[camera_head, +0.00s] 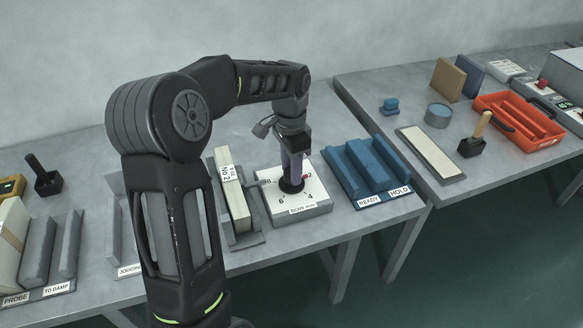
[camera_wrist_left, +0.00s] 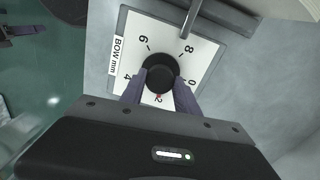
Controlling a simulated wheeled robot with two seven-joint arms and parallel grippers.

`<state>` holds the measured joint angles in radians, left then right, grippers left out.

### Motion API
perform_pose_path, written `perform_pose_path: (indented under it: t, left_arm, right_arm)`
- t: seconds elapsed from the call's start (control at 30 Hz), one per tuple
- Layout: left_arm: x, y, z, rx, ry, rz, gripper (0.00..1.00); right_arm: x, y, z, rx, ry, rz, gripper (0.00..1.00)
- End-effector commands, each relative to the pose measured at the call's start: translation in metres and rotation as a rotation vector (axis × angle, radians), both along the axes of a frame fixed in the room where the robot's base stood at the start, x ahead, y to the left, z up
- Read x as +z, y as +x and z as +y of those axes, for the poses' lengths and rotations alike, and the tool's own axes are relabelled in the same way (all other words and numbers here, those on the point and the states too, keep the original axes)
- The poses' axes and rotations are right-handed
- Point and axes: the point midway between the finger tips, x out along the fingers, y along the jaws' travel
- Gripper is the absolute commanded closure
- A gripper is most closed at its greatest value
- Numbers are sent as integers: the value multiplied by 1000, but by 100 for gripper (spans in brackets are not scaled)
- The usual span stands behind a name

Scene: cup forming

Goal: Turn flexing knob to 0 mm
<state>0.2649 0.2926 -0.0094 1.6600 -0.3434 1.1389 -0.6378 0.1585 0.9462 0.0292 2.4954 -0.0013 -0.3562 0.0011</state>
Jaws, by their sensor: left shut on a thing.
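The flexing knob (camera_wrist_left: 160,73) is a round black knob on a white dial plate (camera_wrist_left: 212,42) labelled BOW mm, with the numbers 0, 2, 4, 6 and 8 around it. In the head view the dial box (camera_head: 314,208) stands on the bench. My left gripper (camera_head: 291,176) points down over it, shut on the knob with one purple-grey finger on each side, as the left wrist view (camera_wrist_left: 158,88) shows. A small red mark shows beside the 2. The 0 lies to the right of the knob in the wrist view. My right gripper is not in view.
A No 2 block (camera_head: 232,190) in a grey holder stands close left of the dial box. A blue READY/HOLD rack (camera_head: 370,170) stands close right. A metal rod (camera_wrist_left: 190,18) reaches over the plate's edge. The second table holds an orange tray (camera_head: 520,120).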

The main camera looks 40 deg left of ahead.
Motion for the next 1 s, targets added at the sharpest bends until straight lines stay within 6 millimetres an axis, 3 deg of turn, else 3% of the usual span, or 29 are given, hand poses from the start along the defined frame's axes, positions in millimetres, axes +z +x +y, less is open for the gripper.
perform_pose_path:
  t: [0.57, 1.0]
  left_arm:
    - [1, 0, 0, 106, -1, -1, 100]
    - [1, 0, 0, 458, -1, -2, 100]
  right_arm:
    - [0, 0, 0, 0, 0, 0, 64]
    - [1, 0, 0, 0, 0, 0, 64]
